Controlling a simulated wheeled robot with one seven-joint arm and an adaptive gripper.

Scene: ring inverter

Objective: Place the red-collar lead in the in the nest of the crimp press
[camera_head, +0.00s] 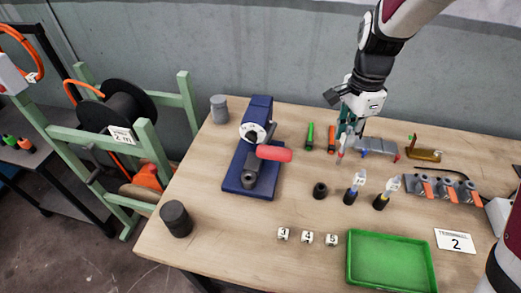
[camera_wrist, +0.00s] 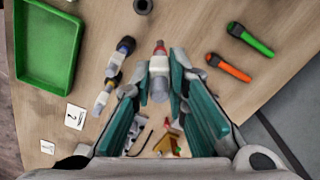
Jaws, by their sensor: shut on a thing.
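My gripper (camera_head: 346,138) is over the back of the table, pointing down, with its teal fingers closed around the red-collar lead. In the wrist view the gripper (camera_wrist: 160,85) shows the lead (camera_wrist: 158,68) as a white and grey body between the fingertips, with a red end (camera_wrist: 160,46) pointing away. In the head view only a small part of the lead (camera_head: 340,157) shows below the fingers. The likely crimp press (camera_head: 240,170) is the blue machine with a red handle (camera_head: 274,153), left of my gripper. Its nest cannot be made out.
A blue-collar lead (camera_head: 351,194) and a yellow-collar lead (camera_head: 383,199) stand in front of my gripper, beside a black ring (camera_head: 320,190). Green (camera_head: 310,136) and orange (camera_head: 332,139) tools lie between press and gripper. A green tray (camera_head: 390,263) is at the front.

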